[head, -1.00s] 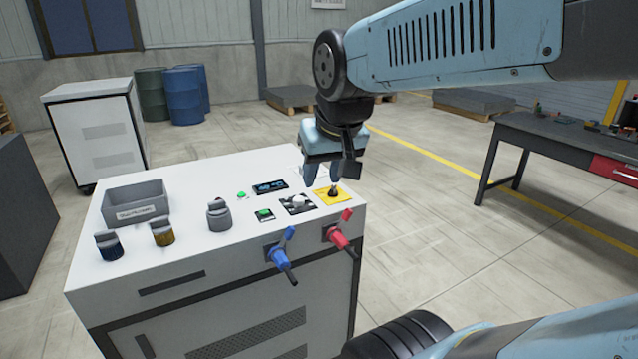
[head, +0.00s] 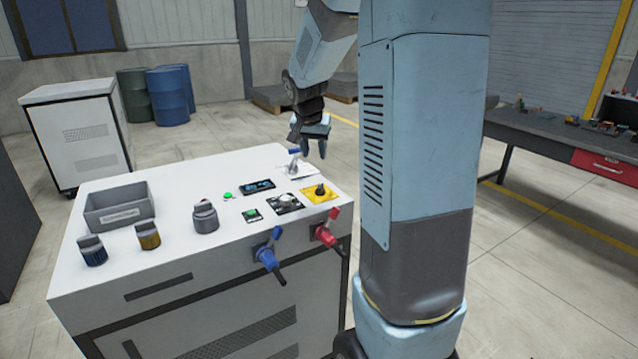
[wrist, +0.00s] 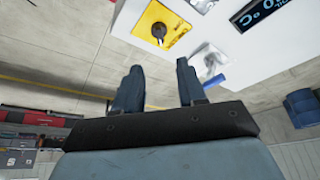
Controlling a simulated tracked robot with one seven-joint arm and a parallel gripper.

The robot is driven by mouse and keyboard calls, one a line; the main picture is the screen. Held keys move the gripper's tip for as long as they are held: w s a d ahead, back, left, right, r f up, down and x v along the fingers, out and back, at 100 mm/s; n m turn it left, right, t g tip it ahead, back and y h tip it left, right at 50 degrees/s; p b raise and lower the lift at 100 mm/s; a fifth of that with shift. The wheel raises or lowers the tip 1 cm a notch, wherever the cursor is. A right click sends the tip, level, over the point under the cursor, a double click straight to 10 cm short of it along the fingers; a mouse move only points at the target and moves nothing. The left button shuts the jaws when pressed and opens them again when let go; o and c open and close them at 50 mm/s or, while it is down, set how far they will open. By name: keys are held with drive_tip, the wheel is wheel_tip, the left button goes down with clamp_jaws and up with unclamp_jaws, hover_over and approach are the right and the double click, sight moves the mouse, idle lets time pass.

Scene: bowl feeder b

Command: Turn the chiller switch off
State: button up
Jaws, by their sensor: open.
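The white machine's top holds several controls. A lever with a blue tip (head: 294,152) stands on a white plate (head: 300,171) at the back right corner; it also shows in the wrist view (wrist: 214,82). A black knob (head: 320,189) sits on a yellow plate (head: 331,196), also seen in the wrist view (wrist: 174,24). I cannot read which control is the chiller switch. My gripper (head: 315,151) is open and empty, close to the blue-tipped lever. In the wrist view its fingers (wrist: 159,72) are spread, with the lever just beyond the right finger, apparently not between them.
A dark display (head: 258,187), a white knob (head: 285,200) and green buttons lie beside these controls. Blue (head: 268,258) and red (head: 328,235) handles stick out at the front edge. A grey bin (head: 120,209) stands on the left. A workbench (head: 555,136) is far right.

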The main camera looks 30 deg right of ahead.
sight(320, 185)
drive_tip(key=x, duration=1.5)
drive_tip(key=shift+w+d+r, duration=0.15)
drive_tip(key=shift+w+d, duration=0.05)
drive_tip(key=shift+d, duration=0.05)
clamp_jaws()
